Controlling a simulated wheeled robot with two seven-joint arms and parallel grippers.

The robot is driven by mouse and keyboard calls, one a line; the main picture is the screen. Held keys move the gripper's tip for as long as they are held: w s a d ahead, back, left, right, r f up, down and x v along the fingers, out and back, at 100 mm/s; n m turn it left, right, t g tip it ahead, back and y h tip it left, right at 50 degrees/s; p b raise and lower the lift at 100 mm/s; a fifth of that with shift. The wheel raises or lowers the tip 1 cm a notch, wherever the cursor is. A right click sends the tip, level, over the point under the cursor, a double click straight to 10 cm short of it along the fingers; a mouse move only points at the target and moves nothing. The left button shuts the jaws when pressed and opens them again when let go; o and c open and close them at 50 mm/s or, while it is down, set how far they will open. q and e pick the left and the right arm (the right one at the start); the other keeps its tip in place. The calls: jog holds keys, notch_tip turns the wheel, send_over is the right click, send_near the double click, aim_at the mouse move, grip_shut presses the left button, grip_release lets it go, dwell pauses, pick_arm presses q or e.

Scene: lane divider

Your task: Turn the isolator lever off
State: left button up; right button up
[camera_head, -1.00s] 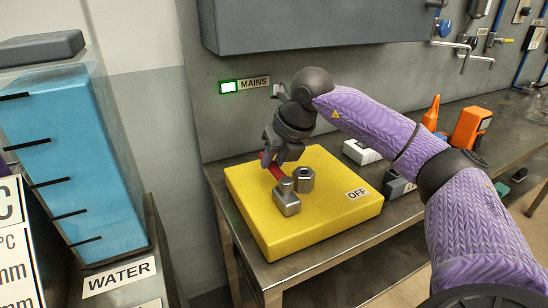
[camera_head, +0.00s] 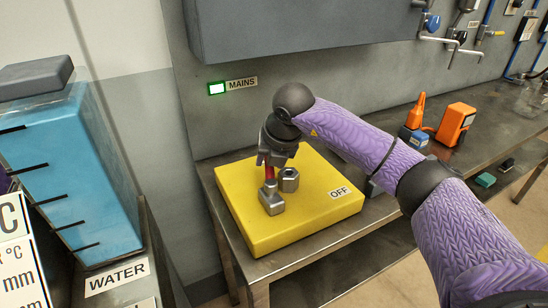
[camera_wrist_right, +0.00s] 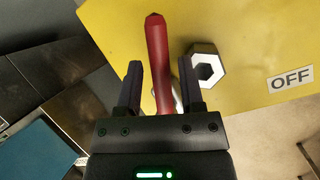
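The isolator is a yellow box (camera_head: 300,222) on the bench, with an "OFF" label (camera_head: 340,192) at its right side. Its red lever (camera_head: 268,173) is mostly hidden behind my right gripper in the head view. A steel block (camera_head: 271,202) and a steel hex piece (camera_head: 289,180) are on the box top. In the right wrist view the red lever (camera_wrist_right: 158,65) runs between the fingers of my right gripper (camera_wrist_right: 160,80). The gripper is open, with a gap on each side of the lever. The hex piece (camera_wrist_right: 205,66) is just right of the right finger. My left gripper is out of view.
A lit green lamp (camera_head: 216,88) is beside the "MAINS" label (camera_head: 242,83) on the wall. A grey cabinet (camera_head: 300,30) hangs above the bench. Orange devices (camera_head: 456,124) stand farther right. A blue water tank (camera_head: 65,165) stands at left.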

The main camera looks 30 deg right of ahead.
jog(key=shift+o, duration=0.6)
jog(key=shift+r, duration=0.1)
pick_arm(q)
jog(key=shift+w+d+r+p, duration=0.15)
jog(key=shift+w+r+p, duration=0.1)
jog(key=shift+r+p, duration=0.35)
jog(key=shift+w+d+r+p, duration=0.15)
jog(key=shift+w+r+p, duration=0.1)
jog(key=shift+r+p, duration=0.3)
pick_arm(e)
jog(key=v, duration=0.9)
jog(key=shift+s+r, duration=0.2)
jog(key=shift+r, duration=0.1)
